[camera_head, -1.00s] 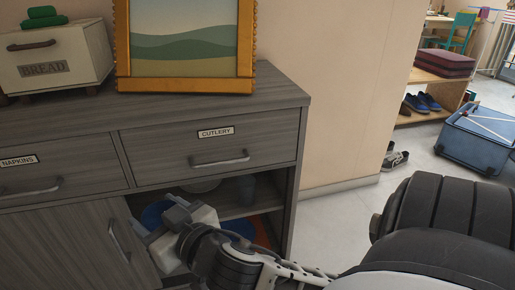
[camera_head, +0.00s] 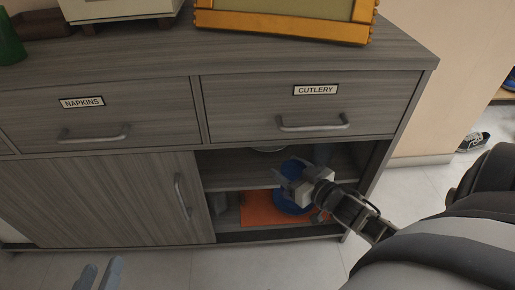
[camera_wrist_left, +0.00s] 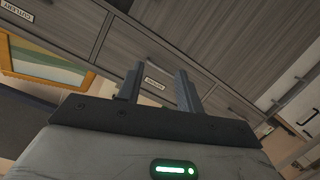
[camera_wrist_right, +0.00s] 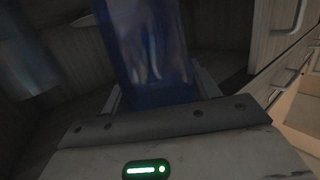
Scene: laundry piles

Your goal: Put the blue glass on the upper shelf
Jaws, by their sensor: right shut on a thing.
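My right gripper (camera_head: 284,183) is shut on the blue glass (camera_head: 294,167), in the open cabinet compartment under the CUTLERY drawer. In the right wrist view the glass (camera_wrist_right: 147,50) fills the space between the fingers (camera_wrist_right: 155,90). The upper shelf (camera_head: 235,176) crosses the compartment behind the gripper. From the head view I cannot tell whether the glass touches it. A paler grey-blue glass (camera_head: 322,153) stands on that shelf at the right; it also shows in the right wrist view (camera_wrist_right: 25,65). My left gripper (camera_head: 97,275) is open and empty, low in front of the cabinet; its fingers (camera_wrist_left: 158,88) are apart.
A pale dish (camera_head: 268,149) sits at the back of the upper shelf. The cabinet door (camera_head: 110,200) covers the left side. The NAPKINS drawer (camera_head: 95,115) and CUTLERY drawer (camera_head: 310,105) are shut.

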